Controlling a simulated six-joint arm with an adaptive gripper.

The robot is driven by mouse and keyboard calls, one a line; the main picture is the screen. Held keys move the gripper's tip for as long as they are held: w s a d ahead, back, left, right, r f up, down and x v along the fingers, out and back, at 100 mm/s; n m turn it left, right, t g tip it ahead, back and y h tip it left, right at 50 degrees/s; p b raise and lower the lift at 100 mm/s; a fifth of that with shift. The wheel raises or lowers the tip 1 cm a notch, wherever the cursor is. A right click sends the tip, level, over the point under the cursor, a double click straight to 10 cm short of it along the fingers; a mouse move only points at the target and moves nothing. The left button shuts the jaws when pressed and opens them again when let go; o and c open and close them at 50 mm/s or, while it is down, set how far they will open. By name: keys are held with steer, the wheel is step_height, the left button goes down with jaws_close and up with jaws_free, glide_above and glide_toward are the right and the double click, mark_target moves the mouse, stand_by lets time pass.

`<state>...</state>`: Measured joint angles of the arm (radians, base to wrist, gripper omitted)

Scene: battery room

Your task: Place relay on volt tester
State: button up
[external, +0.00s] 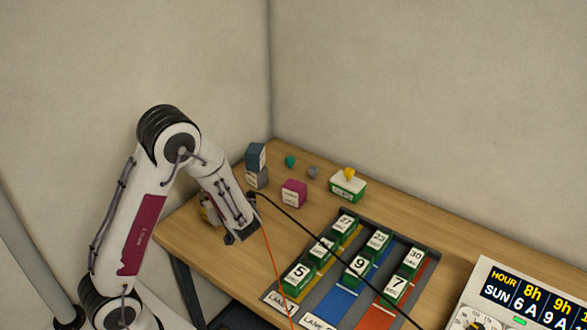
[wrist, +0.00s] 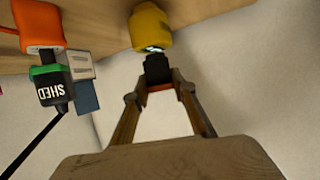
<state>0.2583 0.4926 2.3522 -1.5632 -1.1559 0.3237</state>
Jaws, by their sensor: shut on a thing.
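My gripper (external: 241,233) hangs low over the left part of the table. In the wrist view its two fingers (wrist: 160,84) close on a small dark block (wrist: 157,68) with a reddish lower edge. I cannot read a label on this block, so I cannot tell for sure that it is the relay. A yellow rounded thing with a pale end (wrist: 151,28) is just beyond the dark block; whether they touch is unclear. No thing is clearly labelled as the volt tester.
Stacked blue and grey blocks (external: 256,158), a magenta box (external: 293,193) and a green-white box with a yellow knob (external: 347,185) stand toward the back. A lane tray (external: 338,270) holds numbered blocks. Orange and black cables cross the front.

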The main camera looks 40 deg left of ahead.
steer(key=shift+f, duration=0.2)
steer(key=shift+f, duration=0.15)
steer(key=o, duration=1.1)
steer(key=shift+d, duration=0.1)
steer(key=shift+s+d+r, duration=0.15)
steer(key=shift+d+r, duration=0.25)
steer(key=shift+d, duration=0.05)
steer(key=shift+v, duration=5.35)
